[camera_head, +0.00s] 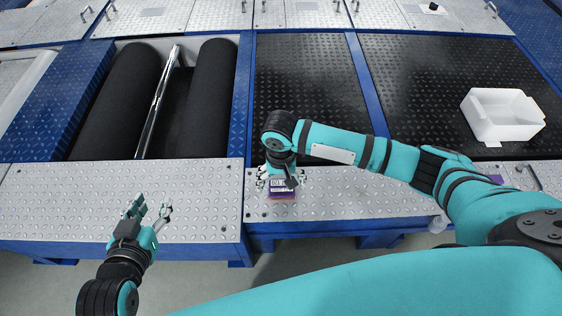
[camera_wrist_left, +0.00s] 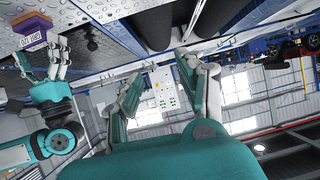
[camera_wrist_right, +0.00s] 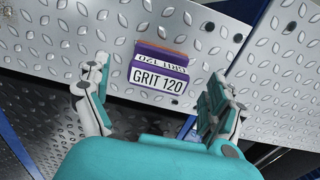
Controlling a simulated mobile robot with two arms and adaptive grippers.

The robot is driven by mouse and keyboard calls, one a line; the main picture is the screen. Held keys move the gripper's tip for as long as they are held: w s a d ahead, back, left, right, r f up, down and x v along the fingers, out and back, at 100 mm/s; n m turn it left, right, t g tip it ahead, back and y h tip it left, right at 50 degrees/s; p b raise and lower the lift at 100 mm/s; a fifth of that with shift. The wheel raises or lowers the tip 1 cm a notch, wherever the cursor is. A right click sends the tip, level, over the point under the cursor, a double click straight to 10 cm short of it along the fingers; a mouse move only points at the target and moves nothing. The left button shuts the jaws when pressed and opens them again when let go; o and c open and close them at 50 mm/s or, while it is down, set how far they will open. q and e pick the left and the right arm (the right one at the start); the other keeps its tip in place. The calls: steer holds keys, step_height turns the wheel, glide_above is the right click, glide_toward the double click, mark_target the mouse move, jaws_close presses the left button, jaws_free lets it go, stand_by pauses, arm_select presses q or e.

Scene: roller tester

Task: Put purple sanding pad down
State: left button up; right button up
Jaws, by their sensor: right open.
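The purple sanding pad (camera_head: 282,187) has an orange underside and white labels reading GRIT 120. It rests on the silver diamond-plate ledge (camera_head: 340,195) at the front of the tester. In the right wrist view the pad (camera_wrist_right: 160,72) lies between and beyond the spread fingers of my right gripper (camera_wrist_right: 155,108), with a gap on each side. My right gripper (camera_head: 280,178) is at the pad in the head view and open. My left gripper (camera_head: 150,212) is open and empty, in front of the left ledge. The pad also shows at the upper left of the left wrist view (camera_wrist_left: 28,32).
Two black rollers (camera_head: 118,98) with a metal bar between them lie at the back left. An empty white bin (camera_head: 500,118) stands on the black plate at the right. Another purple item (camera_head: 497,179) shows partly behind my right arm. The left ledge (camera_head: 110,200) is clear.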

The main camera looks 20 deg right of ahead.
mark_target(282, 184)
step_height(282, 184, up, 4)
steer(key=shift+r+p, duration=0.25)
steer(key=shift+p, duration=0.6)
step_height(282, 184, up, 2)
steer(key=shift+r+p, duration=0.25)
steer(key=shift+p, duration=0.25)
steer(key=s+a+n+t+y, duration=0.2)
steer(key=s+a+n+y, duration=0.15)
steer(key=s+a, duration=0.4)
arm_select(q)
steer(key=s+a+f+g+y, duration=0.1)
steer(key=s+a+f+g, duration=0.1)
steer(key=s, duration=0.4)
steer(key=s+a+f+g+y, duration=0.1)
steer(key=s+a+f+g, duration=0.1)
steer(key=s+f+g, duration=0.2)
steer(key=s+g, duration=0.2)
steer(key=s, duration=0.1)
steer(key=shift+s+a+f+g+p, duration=0.15)
steer(key=shift+a+f+g+p, duration=0.15)
steer(key=shift+a+p, duration=0.1)
arm_select(e)
steer(key=s+d+r+n+t+h, duration=0.1)
steer(key=s+d+h, duration=0.2)
steer(key=s+d, duration=0.8)
steer(key=d, duration=0.4)
steer(key=shift+s+n+t, duration=0.25)
steer(key=shift+n+t, duration=0.05)
steer(key=shift+n, duration=0.05)
